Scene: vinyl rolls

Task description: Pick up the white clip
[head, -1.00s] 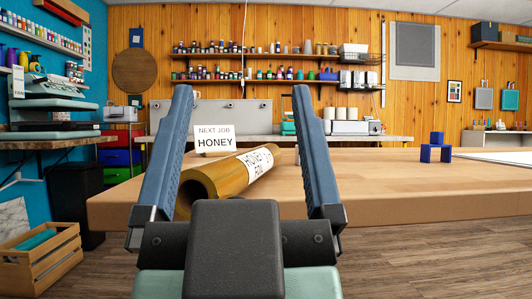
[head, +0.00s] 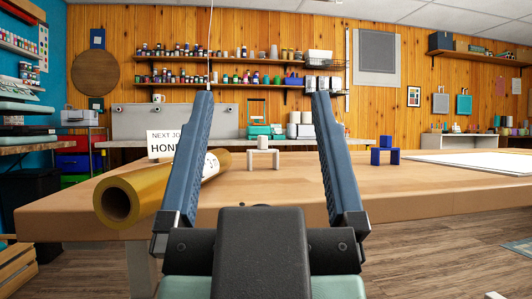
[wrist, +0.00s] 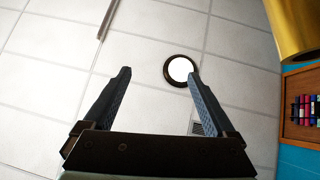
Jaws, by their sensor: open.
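The white clip (head: 262,160) is a small bridge-shaped piece with two legs and a block on top. It stands upright on the wooden table (head: 300,198), toward its far side. My gripper (head: 262,96) is open and empty, its blue fingers pointing up. In the head view the clip shows between the two fingers, beyond them and apart from them. The wrist view shows my gripper (wrist: 158,74) against the ceiling, and the clip is not in that view.
A gold vinyl roll (head: 150,192) lies on the table left of my gripper, partly behind the left finger. A blue clip (head: 385,151) stands to the right, beside a white sheet (head: 475,164). The table between is clear.

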